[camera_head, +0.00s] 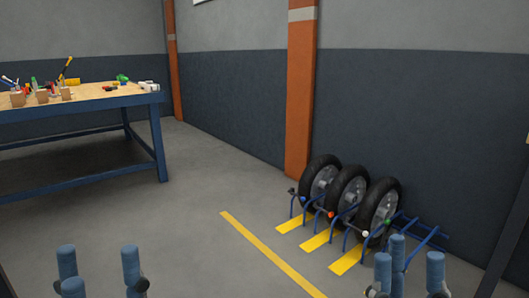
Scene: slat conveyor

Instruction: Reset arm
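My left gripper (98,268) is at the bottom left of the head view, with its blue fingertips pointing up. Its fingers stand apart with nothing between them. My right gripper (408,266) is at the bottom right, also with blue fingertips up, spread and empty. Both are seen against the grey floor, and neither touches anything visible. The lower parts of both grippers and most of the arms are cut off by the bottom edge.
A blue-legged workbench (100,98) with tools on its wooden top stands at the left. Three black wheels (346,192) stand in a blue floor rack (428,231) by the dark wall, near an orange pillar (301,95). A yellow line (270,253) crosses the otherwise clear middle floor.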

